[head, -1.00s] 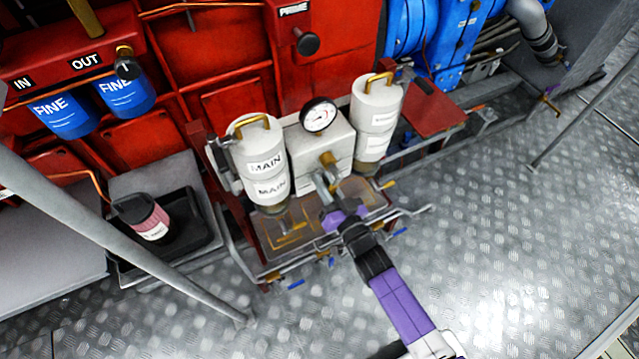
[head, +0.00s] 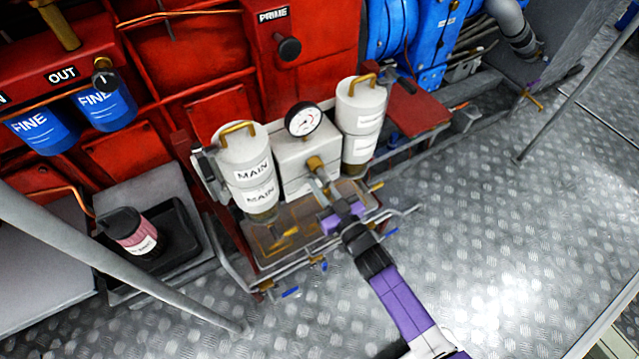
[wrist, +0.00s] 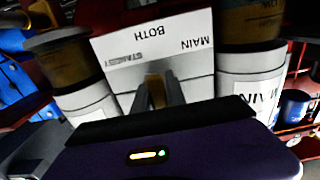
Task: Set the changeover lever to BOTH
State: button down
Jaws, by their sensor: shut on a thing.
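The changeover lever (head: 314,163) is a short brass handle on the front of a pale box (head: 293,178) between two white filter canisters. In the wrist view the lever (wrist: 155,88) shows as a brass piece between my two grey fingers. My gripper (head: 321,182) is shut on the lever, with a finger on either side. The wrist view shows the box face upside down, with the labels MAIN (wrist: 196,47), BOTH (wrist: 155,31) and STANDBY (wrist: 127,60). The fingers cover part of the lever, and I cannot tell which label it points at.
The MAIN canister (head: 247,170) stands left of the box and another canister (head: 361,118) stands right. A pressure gauge (head: 304,119) sits on top. A drip tray (head: 275,240) with pipes lies below. A grey rail (head: 120,255) crosses at left. Open floor (head: 480,230) lies right.

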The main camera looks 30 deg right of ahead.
aim_at(328, 196)
jog(key=c, duration=1.4)
grip_release()
jog(key=shift+o, duration=0.2)
jog(key=shift+s, duration=0.1)
jog(key=shift+s+p, duration=0.4)
jog(key=shift+s, duration=3.45)
